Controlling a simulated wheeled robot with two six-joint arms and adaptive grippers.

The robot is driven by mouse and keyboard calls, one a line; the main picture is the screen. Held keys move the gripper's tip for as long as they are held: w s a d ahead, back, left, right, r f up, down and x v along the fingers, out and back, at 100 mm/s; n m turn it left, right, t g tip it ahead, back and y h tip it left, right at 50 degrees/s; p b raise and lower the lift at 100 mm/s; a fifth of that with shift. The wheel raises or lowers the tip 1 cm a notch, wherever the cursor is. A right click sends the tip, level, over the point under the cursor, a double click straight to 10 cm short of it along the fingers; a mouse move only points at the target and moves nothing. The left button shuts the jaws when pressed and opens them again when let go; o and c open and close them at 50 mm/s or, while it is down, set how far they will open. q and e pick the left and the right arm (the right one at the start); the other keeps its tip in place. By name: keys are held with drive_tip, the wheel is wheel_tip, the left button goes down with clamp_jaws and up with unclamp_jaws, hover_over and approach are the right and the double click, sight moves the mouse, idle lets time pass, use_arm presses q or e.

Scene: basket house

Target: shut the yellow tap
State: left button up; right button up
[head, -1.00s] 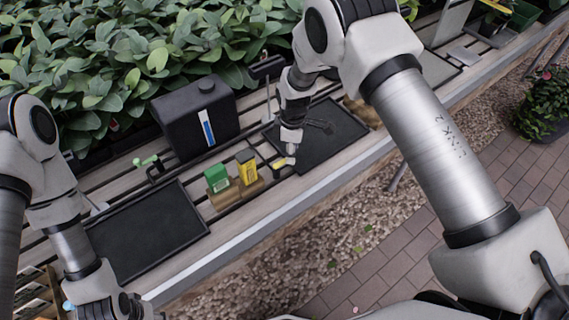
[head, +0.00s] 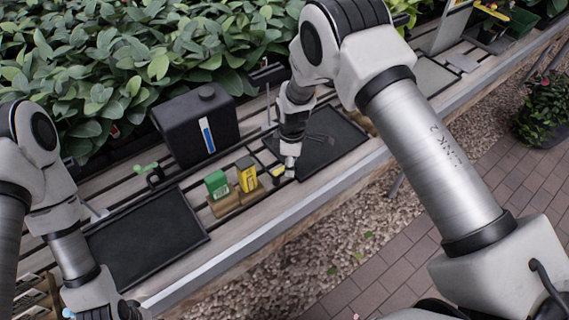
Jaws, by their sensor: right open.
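A small yellow part (head: 278,171), which looks like the yellow tap's handle, shows low at the front of the slatted bench. My right gripper (head: 289,170) points down just right of it, very close. The gripper is open, but its fingers are small and partly hidden, so I cannot tell whether they touch the yellow part. The rest of the tap is hard to make out. My left arm comes down at the lower left, and its fingertips are outside the picture.
A green box (head: 217,185) and a yellow box (head: 246,174) stand in a wooden holder left of the gripper. A black canister (head: 197,125) stands behind. A green-handled tap (head: 150,170) is farther left. Black trays (head: 145,240) (head: 325,140) lie on the bench (head: 225,245).

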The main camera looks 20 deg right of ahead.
drive_tip(key=shift+s, duration=0.2)
drive_tip(key=shift+w, duration=0.25)
wheel_tip(320, 180, up, 7)
drive_tip(key=p, duration=0.5)
drive_tip(key=shift+p, duration=0.3)
drive_tip(key=shift+o, duration=0.3)
